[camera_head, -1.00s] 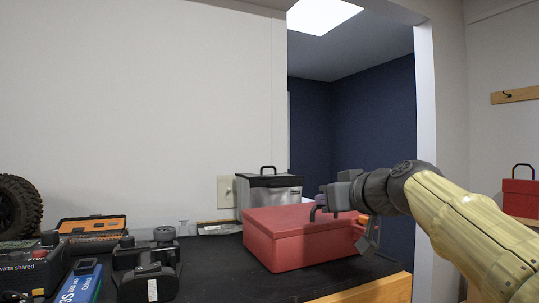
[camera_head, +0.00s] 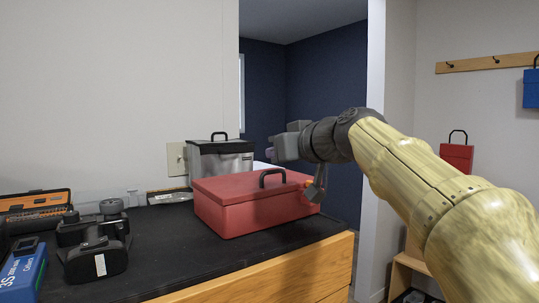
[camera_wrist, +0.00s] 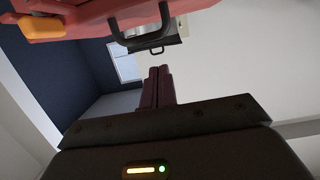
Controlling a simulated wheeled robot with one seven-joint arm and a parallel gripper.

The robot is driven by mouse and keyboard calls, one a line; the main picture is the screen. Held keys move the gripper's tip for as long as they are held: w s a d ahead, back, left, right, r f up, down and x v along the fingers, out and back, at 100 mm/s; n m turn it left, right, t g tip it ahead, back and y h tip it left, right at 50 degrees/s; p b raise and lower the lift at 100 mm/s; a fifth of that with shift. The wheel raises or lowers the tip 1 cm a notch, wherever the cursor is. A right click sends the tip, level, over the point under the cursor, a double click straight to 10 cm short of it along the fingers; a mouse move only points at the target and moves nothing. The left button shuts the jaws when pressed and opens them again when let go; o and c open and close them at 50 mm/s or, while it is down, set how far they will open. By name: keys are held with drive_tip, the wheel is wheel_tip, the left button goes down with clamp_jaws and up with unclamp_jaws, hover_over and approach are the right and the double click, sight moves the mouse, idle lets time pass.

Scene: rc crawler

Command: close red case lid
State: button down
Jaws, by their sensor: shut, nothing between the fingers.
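The red case (camera_head: 250,214) stands on the black-topped counter, and its lid (camera_head: 231,187) lies down flat on the body in the head view. I cannot tell whether it is latched. A dark handle (camera_head: 272,176) sits on the lid, and an orange latch (camera_head: 309,183) shows at the right end. My gripper (camera_head: 271,153) is above and behind the handle, apart from the lid. In the wrist view my purple fingers (camera_wrist: 158,85) are together and empty. The red case (camera_wrist: 75,15) crosses the top of that view.
A silver cooler (camera_head: 222,160) with a black lid stands behind the case. A blue box (camera_head: 22,272), a black device (camera_head: 95,255) and an orange tool case (camera_head: 36,207) fill the counter's left. The black counter (camera_head: 175,250) is clear before the case.

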drive_tip(key=s+d+f+b, duration=0.3)
drive_tip(key=s+d+f, duration=0.1)
drive_tip(key=s, duration=0.3)
drive_tip(key=shift+s+d, duration=0.3)
drive_tip(key=shift+d, duration=0.2)
drive_tip(key=shift+f, duration=0.1)
drive_tip(key=shift+w, duration=0.15)
